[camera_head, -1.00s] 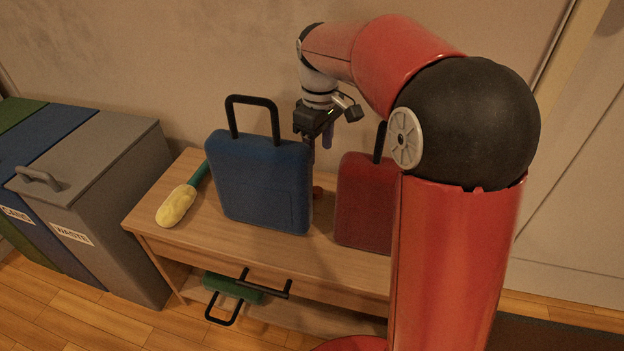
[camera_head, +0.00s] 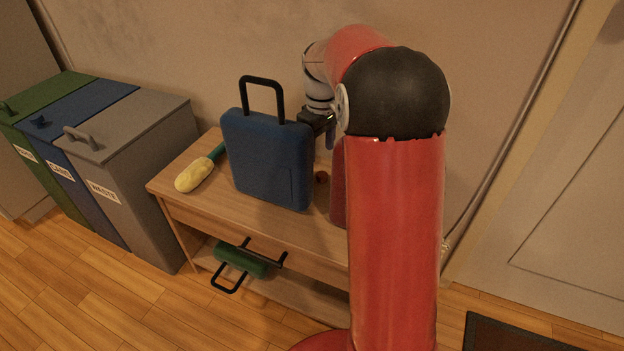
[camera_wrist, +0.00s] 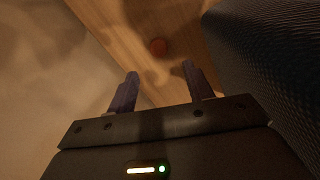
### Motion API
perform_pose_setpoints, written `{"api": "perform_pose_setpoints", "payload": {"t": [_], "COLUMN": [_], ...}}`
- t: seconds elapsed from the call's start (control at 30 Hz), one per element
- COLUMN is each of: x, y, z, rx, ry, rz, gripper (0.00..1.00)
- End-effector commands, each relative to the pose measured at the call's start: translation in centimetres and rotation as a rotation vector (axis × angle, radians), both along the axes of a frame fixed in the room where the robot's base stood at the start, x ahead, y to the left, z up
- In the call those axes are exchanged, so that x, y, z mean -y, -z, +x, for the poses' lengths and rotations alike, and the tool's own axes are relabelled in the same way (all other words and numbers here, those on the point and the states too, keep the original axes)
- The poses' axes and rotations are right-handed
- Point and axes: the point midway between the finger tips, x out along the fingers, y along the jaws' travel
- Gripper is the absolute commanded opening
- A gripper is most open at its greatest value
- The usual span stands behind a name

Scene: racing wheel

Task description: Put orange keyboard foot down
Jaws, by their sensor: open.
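In the head view my gripper (camera_head: 326,133) is above the table, behind the blue case's right edge and partly hidden by the case and my arm.
A red case (camera_head: 338,195) stands right of the foot, mostly hidden by my arm. A dark textured surface (camera_wrist: 275,70) fills the wrist view's right side. A yellow duster (camera_head: 196,175) lies at the table's left. A green case (camera_head: 241,260) is below; bins (camera_head: 130,170) stand left.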

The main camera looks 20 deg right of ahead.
Motion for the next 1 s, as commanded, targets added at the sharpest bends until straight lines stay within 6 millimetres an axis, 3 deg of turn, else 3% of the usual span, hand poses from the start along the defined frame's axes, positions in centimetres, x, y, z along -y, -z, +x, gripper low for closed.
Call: {"api": "perform_pose_setpoints", "payload": {"t": [0.5, 0.8, 1.0], "x": [0.1, 0.1, 0.1], "y": [6.8, 7.3, 7.3], "z": [-0.3, -0.3, -0.3], "rx": [-0.003, -0.001, -0.001], "ry": [-0.001, -0.001, -0.001], "rz": [0.001, 0.0, 0.0], "gripper": [0.51, 0.51, 0.27]}}
